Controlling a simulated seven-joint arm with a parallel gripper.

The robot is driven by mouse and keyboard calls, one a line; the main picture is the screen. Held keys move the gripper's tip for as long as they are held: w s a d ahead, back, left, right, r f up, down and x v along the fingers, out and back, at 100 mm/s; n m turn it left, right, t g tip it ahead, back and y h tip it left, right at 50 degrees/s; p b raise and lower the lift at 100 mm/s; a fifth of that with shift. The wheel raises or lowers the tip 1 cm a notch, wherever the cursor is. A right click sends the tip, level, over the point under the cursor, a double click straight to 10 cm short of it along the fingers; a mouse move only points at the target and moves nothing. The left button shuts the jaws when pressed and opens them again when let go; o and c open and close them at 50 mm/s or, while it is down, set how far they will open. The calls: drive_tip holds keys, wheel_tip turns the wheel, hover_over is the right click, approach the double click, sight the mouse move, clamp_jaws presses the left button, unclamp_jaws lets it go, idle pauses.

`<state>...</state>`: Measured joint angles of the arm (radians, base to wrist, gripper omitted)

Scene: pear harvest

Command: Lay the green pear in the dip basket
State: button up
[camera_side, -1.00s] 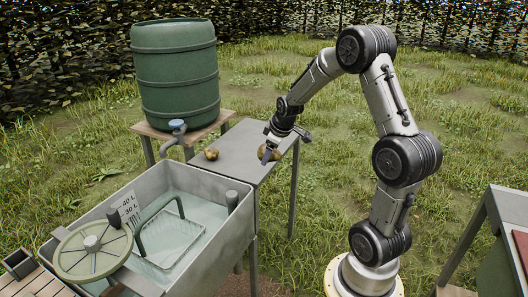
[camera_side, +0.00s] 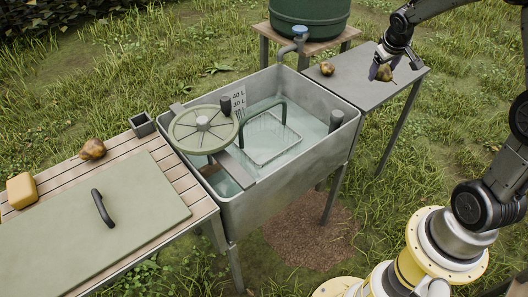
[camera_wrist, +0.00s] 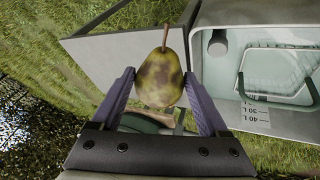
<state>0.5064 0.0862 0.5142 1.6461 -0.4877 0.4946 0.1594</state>
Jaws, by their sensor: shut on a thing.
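A yellow-green pear with brown patches (camera_wrist: 160,78) is between the two purple fingers of my gripper (camera_wrist: 161,98) in the wrist view, stem away from the palm. In the side view my gripper (camera_side: 379,71) is shut on this pear (camera_side: 386,73) at the grey side table; I cannot tell whether the pear touches the tabletop. The dip basket (camera_side: 270,146) is a thin-framed tray with a dark arched handle, sitting in the water of the metal tank. It also shows in the wrist view (camera_wrist: 272,98), to the right of the pear.
A browner pear (camera_side: 327,68) lies on the grey table (camera_side: 365,95), another (camera_side: 93,149) on the slatted bench. The metal tank (camera_side: 300,165) has a handwheel (camera_side: 203,130), a level scale and a dark post (camera_side: 336,120). A green barrel (camera_side: 308,12) with a tap stands behind.

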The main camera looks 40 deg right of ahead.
drive_tip(key=w+a+f, duration=0.2)
drive_tip(key=w+a, duration=0.4)
drive_tip(key=w, duration=0.4)
drive_tip(key=w+a+f+n, duration=0.1)
drive_tip(key=w+a+f, duration=0.2)
drive_tip(key=a, duration=0.3)
drive_tip(key=w+a+f+n+t+y, duration=0.1)
drive_tip(key=w+a+f+n, duration=0.15)
drive_tip(key=a, duration=0.35)
drive_tip(key=w+a+f, duration=0.2)
drive_tip(key=w+a, duration=0.2)
drive_tip(key=a, duration=0.2)
wheel_tip(320, 180, down, 18)
drive_tip(key=shift+a, duration=0.35)
drive_tip(key=shift+f+n, duration=0.15)
drive_tip(key=shift+n, duration=0.1)
drive_tip(key=shift+f, duration=0.35)
drive_tip(key=shift+f, duration=0.15)
